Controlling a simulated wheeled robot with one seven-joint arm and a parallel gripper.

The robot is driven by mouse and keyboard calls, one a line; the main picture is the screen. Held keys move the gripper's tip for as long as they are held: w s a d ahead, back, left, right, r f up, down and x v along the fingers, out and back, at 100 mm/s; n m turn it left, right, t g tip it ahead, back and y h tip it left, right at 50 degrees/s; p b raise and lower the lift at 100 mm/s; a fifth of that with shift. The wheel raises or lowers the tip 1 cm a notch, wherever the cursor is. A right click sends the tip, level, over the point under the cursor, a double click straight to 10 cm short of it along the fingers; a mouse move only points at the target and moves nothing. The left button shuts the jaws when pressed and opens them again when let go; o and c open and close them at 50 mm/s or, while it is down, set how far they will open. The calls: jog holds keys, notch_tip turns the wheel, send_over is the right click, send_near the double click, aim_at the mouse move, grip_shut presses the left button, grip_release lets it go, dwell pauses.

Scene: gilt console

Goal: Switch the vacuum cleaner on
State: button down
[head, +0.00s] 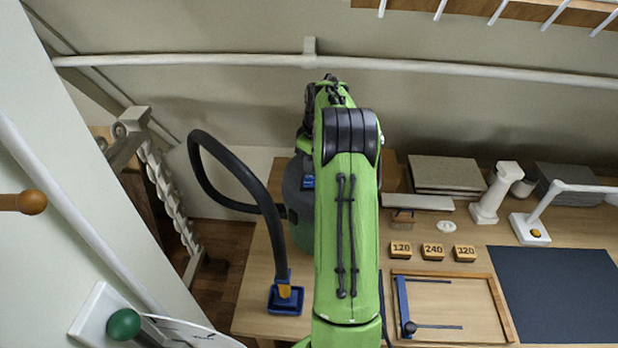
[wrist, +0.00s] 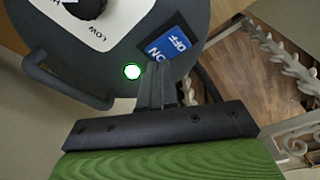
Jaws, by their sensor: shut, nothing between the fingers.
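The vacuum cleaner (head: 299,222) stands on the wooden table, mostly hidden behind my green arm in the head view. Its grey top (wrist: 207,13) fills the upper part of the wrist view. A blue switch marked ON and OFF (wrist: 176,40) is set in it. A small round indicator light (wrist: 132,71) shows bright white with a green rim, left of the switch. My gripper (wrist: 158,70) is shut and empty, its fingertips at the ON end of the switch. I cannot tell whether they touch it. My arm hides the gripper in the head view.
A dial marked LOW (wrist: 88,8) and a dark handle (wrist: 65,85) are near the switch. The black hose (head: 242,174) arcs left to a blue nozzle (head: 286,299). Numbered blocks (head: 432,251), a wooden frame (head: 505,310) and a white lamp (head: 530,229) lie right of my arm.

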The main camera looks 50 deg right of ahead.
aim_at(310, 177)
jog(key=shift+r, duration=2.45)
jog(key=shift+a, duration=0.1)
